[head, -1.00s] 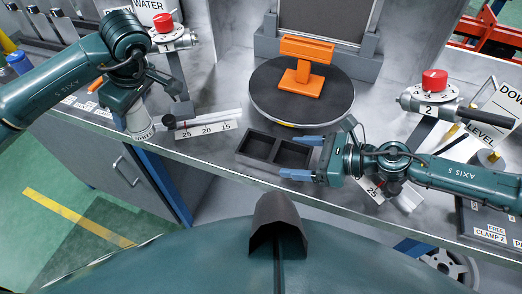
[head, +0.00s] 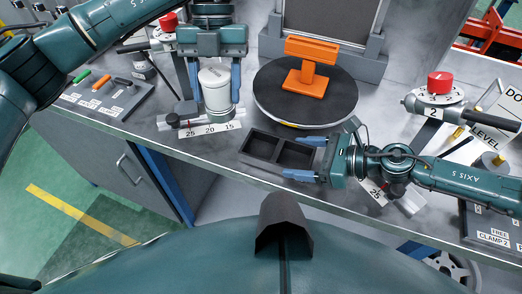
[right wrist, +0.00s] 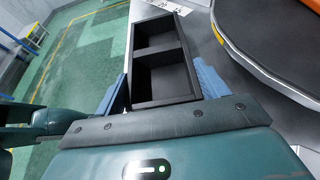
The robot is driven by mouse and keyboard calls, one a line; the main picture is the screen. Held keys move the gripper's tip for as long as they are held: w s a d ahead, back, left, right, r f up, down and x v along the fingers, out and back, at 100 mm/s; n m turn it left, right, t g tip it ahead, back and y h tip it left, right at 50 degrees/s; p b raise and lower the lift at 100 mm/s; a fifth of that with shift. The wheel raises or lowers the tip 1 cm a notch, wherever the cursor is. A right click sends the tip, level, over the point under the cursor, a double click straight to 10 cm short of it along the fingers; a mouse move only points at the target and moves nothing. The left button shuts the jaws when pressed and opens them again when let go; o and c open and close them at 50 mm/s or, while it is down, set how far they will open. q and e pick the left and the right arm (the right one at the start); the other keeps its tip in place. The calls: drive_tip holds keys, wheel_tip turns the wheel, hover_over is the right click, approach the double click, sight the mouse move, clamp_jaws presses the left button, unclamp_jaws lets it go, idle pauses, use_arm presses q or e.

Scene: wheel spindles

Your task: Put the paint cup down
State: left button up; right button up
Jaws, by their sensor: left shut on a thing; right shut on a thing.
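The white paint cup (head: 215,92) is between the blue fingers of my left gripper (head: 211,88), which is shut on it. It looks about upright in the head view, over the bench just behind the 25-20-15 scale strip. I cannot tell whether its base touches the bench. My right gripper (head: 308,158) is shut on the black two-compartment tray (head: 262,156) near the bench's front edge. In the right wrist view its fingers flank the near end of the tray (right wrist: 165,103), and both compartments look empty.
A round black turntable (head: 330,105) with an orange stand (head: 306,80) is right of the cup. A marker rack (head: 100,97) is at left. A red-knobbed valve (head: 438,85) stands at right. Bare bench shows between cup and turntable.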

use_arm(q)
drive_tip(key=d+f+n+t+h, duration=0.3)
drive_tip(key=d+n, duration=0.5)
drive_tip(key=n, duration=0.6)
drive_tip(key=shift+h, duration=0.6)
wheel_tip(320, 180, down, 9)
drive_tip(key=shift+w+d+f, duration=0.1)
drive_tip(key=shift+w+d, duration=0.05)
drive_tip(key=shift+f, duration=0.1)
drive_tip(key=o, duration=1.2)
drive_tip(key=v, duration=1.2)
